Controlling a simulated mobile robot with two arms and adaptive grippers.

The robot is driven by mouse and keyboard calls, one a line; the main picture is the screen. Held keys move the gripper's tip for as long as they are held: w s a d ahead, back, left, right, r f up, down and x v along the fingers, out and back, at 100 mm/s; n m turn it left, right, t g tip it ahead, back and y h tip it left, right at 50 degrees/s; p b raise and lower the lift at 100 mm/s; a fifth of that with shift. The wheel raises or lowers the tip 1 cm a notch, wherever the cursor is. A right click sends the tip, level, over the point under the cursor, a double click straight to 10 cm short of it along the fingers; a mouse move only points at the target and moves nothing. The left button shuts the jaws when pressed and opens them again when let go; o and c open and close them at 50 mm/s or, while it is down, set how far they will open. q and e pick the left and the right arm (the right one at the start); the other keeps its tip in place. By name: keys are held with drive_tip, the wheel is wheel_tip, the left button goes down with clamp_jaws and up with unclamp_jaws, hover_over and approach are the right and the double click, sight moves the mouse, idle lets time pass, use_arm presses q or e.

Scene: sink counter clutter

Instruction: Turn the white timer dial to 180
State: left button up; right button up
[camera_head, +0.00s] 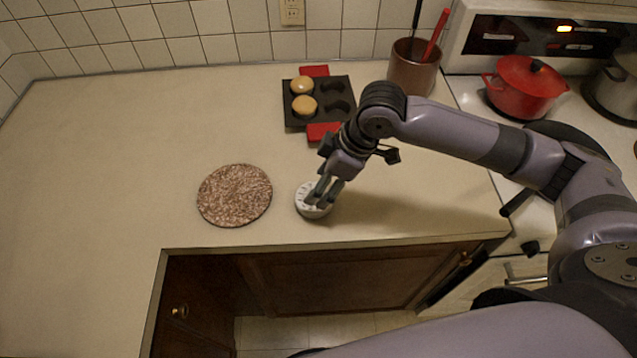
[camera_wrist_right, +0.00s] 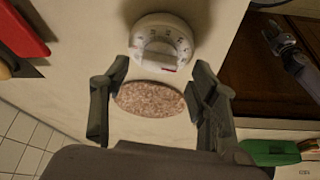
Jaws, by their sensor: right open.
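The white timer (camera_head: 301,203) is a small round device on the counter near its front edge, right of the round speckled trivet. It also shows in the right wrist view (camera_wrist_right: 161,42), with dark marks around its dial and a small red mark at its lower edge; the set value is too small to read. My right gripper (camera_head: 321,194) is over the timer, pointing down. In the right wrist view its fingers (camera_wrist_right: 161,76) are spread and empty, with the timer beyond their tips. Part of my left gripper (camera_wrist_right: 283,42) shows there by the cabinet; its jaw state is unclear.
The speckled trivet (camera_head: 234,195) lies left of the timer. Behind is a dark muffin tray (camera_head: 319,112) with red handles and two buns. A brown utensil crock (camera_head: 413,72) and red pot (camera_head: 526,85) stand farther right. The left counter is clear.

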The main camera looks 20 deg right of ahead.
drive_tip(key=shift+x, duration=1.05)
drive_tip(key=c, duration=1.2)
drive_tip(key=shift+o, duration=0.2)
drive_tip(key=shift+r+m+p, duration=0.2)
drive_tip(key=shift+m+p, duration=0.1)
drive_tip(key=shift+p, duration=0.95)
drive_tip(key=shift+f, duration=0.15)
drive_tip(key=o, duration=1.2)
drive_tip(key=shift+c, duration=0.2)
drive_tip(key=v, duration=1.2)
